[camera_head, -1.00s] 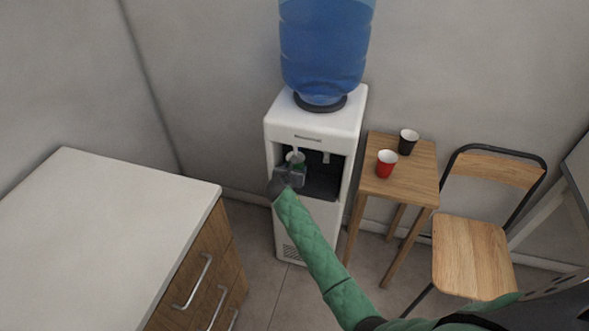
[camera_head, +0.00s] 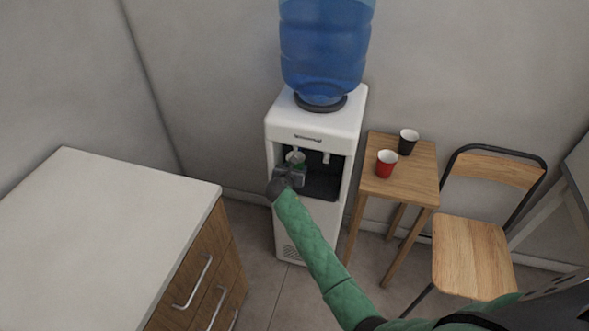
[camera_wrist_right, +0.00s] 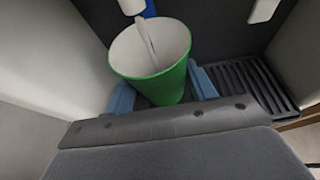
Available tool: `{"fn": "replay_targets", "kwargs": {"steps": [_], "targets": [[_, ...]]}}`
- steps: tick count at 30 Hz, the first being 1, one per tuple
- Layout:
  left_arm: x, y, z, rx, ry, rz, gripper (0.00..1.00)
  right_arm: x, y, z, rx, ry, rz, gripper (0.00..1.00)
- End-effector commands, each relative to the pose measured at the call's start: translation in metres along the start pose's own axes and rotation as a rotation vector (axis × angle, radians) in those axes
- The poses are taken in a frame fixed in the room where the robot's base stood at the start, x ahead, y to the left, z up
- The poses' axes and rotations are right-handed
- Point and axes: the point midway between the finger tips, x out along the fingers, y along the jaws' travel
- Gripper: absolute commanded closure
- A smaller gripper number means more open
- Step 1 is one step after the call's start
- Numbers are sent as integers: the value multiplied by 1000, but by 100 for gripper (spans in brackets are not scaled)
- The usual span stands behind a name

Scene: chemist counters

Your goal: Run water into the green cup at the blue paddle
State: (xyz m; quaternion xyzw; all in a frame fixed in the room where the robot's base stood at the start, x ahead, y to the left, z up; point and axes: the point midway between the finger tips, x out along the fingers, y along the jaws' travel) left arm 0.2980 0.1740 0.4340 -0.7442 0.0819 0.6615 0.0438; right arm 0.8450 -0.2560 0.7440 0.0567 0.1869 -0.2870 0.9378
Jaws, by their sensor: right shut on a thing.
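The green cup (camera_wrist_right: 158,82) is upright between the two blue fingertips of my right gripper (camera_wrist_right: 162,90), which is shut on it. The cup stands in the dispensing bay of the white water dispenser (camera_head: 285,128), under the left spout (camera_wrist_right: 132,6). A pale stream of water runs from the spout into the cup; the water level inside cannot be told. The blue paddle (camera_wrist_right: 149,9) shows just behind the spout. In the head view the cup (camera_head: 297,157) is small and partly hidden by my right gripper (camera_head: 292,174). My left gripper is out of view.
A second, white outlet (camera_wrist_right: 263,10) is to the right above the slotted drip tray (camera_wrist_right: 247,84). A wooden side table (camera_head: 408,184) right of the dispenser holds a red cup (camera_head: 386,166) and a black cup (camera_head: 407,143). A chair (camera_head: 470,250) and a counter (camera_head: 100,230) flank the area.

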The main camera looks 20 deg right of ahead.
Motion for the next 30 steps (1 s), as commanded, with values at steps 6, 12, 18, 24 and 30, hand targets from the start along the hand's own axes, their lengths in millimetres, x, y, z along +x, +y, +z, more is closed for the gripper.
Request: {"fn": "replay_targets", "kwargs": {"steps": [6, 12, 18, 24, 30], "targets": [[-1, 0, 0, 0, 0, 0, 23, -1, 0, 0, 0, 0, 0, 65], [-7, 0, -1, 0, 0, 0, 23, -8, 0, -2, -2, 0, 0, 65], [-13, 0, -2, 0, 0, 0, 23, -17, 0, -5, 0, 0, 1, 65], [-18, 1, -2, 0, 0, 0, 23, -26, 0, -9, -1, 0, 1, 65], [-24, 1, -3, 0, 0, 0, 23, -34, 0, -12, 0, 0, 0, 65]]}}
